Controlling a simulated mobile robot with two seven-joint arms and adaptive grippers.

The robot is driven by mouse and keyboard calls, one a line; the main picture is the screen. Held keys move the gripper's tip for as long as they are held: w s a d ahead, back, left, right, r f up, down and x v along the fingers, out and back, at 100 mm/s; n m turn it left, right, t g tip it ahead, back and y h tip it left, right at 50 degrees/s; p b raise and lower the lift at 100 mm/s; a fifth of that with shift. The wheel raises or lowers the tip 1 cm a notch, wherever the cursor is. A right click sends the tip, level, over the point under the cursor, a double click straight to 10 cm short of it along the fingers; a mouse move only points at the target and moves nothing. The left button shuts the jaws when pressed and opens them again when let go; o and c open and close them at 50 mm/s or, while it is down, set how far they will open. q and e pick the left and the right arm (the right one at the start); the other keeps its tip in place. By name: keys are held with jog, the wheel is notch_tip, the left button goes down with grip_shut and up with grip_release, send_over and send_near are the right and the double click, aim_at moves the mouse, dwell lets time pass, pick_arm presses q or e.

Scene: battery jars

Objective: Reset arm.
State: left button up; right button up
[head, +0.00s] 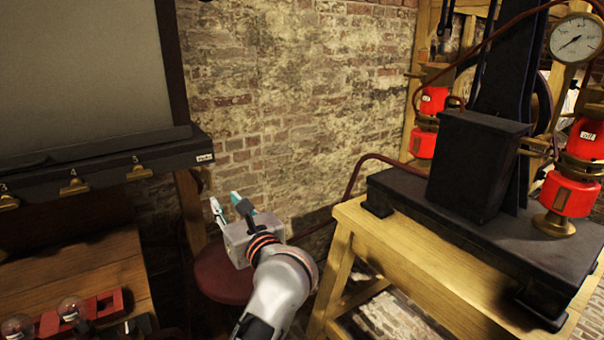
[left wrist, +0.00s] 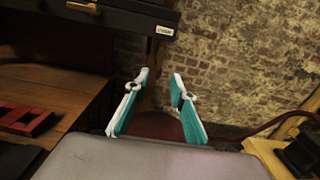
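My left gripper (head: 226,206) is raised in front of the brick wall, between the wooden desk and the timber stand in the head view. In the left wrist view its two white and teal fingers (left wrist: 160,92) stand apart with nothing between them, so it is open and empty. A dark red round stool seat (head: 222,276) lies below and behind it; the seat also shows partly behind the fingers in the left wrist view (left wrist: 158,126). My right gripper is in neither view.
A wooden desk (head: 95,270) with a red holder (head: 108,303) and glass bulbs is at left, under a dark panel with numbered brass clips (head: 74,186). At right, a timber stand (head: 400,235) bears a black machine (head: 478,165), red jars (head: 568,192) and a gauge (head: 576,38).

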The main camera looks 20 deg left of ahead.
pick_arm(q)
jog(key=s+d+m+t+p, duration=0.2)
jog(key=s+d+m+t, duration=0.25)
jog(key=m+t, duration=0.85)
jog(key=s+d+f+m+g+h, duration=0.1)
jog(key=d+f+m+h, duration=0.45)
jog(key=m, duration=0.55)
jog(key=s+d+f+m+g+h, duration=0.1)
jog(key=s+d+f+m+h, duration=0.15)
jog(key=f+m+h, duration=0.55)
jog(key=s+d+f+m+g+h+p, duration=0.1)
jog(key=s+d+f+m+g+h, duration=0.15)
jog(key=f+m, duration=0.4)
jog(key=s+d+f+m+g+h, duration=0.1)
jog(key=s+f+m+g+h, duration=0.1)
jog(key=s+f+m+g, duration=0.35)
jog(key=s+a+f+m+g+y, duration=0.1)
jog(key=s+a+f+m+g, duration=0.2)
jog(key=s+f+m, duration=0.3)
jog(key=s+f+g, duration=0.1)
jog(key=s+f, duration=0.3)
jog(key=f, duration=0.6)
jog(key=shift+s+a+m+y+p, duration=0.15)
jog(key=shift+a+m+y+p, duration=0.05)
jog(key=shift+m+y+p, duration=0.1)
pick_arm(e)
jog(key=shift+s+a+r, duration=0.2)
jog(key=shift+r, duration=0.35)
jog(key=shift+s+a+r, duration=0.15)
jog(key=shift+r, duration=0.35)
